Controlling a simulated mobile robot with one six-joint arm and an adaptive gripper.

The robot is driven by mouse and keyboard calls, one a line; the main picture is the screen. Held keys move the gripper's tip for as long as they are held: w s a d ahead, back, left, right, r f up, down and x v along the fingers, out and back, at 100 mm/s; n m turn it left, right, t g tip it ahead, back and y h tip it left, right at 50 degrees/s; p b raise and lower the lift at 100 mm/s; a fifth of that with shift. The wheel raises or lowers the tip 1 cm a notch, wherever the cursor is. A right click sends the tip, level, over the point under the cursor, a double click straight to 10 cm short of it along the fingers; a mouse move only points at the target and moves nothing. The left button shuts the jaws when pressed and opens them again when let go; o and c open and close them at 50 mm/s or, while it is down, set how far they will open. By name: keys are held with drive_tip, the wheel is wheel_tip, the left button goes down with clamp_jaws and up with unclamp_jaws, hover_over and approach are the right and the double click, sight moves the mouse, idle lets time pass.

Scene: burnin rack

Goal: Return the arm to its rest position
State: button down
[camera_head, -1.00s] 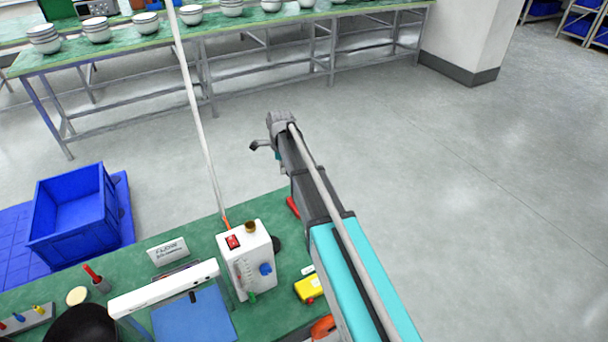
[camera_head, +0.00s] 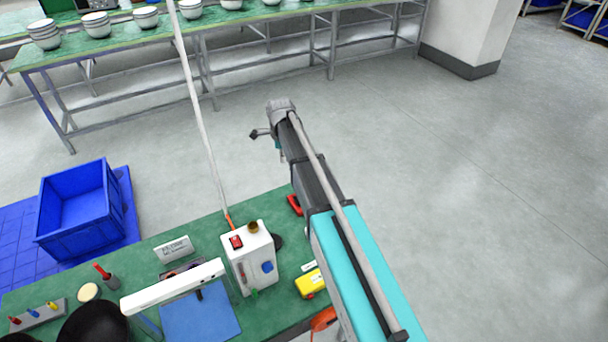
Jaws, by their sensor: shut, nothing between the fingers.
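My arm, with its teal and dark grey links, reaches up from the bottom right of the head view. It extends past the far edge of the green bench (camera_head: 190,235) and ends over bare floor. My gripper (camera_head: 256,134) shows as a small dark shape to the left of the arm's far end. It is shut and empty, touching nothing. Its fingertips are too small to make out clearly.
Near the arm on the bench are a white device (camera_head: 248,260), a yellow meter (camera_head: 310,283) and a red item (camera_head: 295,205). A blue crate (camera_head: 80,212) stands left. A long table (camera_head: 110,44) with bowls is behind. The floor (camera_head: 460,190) right is clear.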

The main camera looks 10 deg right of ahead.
drive_tip(key=shift+r, duration=0.35)
idle(0.4)
drive_tip(key=s+d+f+n+b, duration=0.2)
drive_tip(key=s+n, duration=0.4)
drive_tip(key=s, duration=0.3)
drive_tip(key=s+d+f+n+b, duration=0.2)
drive_tip(key=s+d+n, duration=0.1)
drive_tip(key=s+n, duration=0.4)
drive_tip(key=s+d+f+n+b, duration=0.2)
drive_tip(key=s+d+n, duration=0.1)
drive_tip(key=s+n, duration=0.4)
drive_tip(key=s, duration=0.3)
drive_tip(key=shift+s+f, duration=0.35)
drive_tip(key=shift+s, duration=0.05)
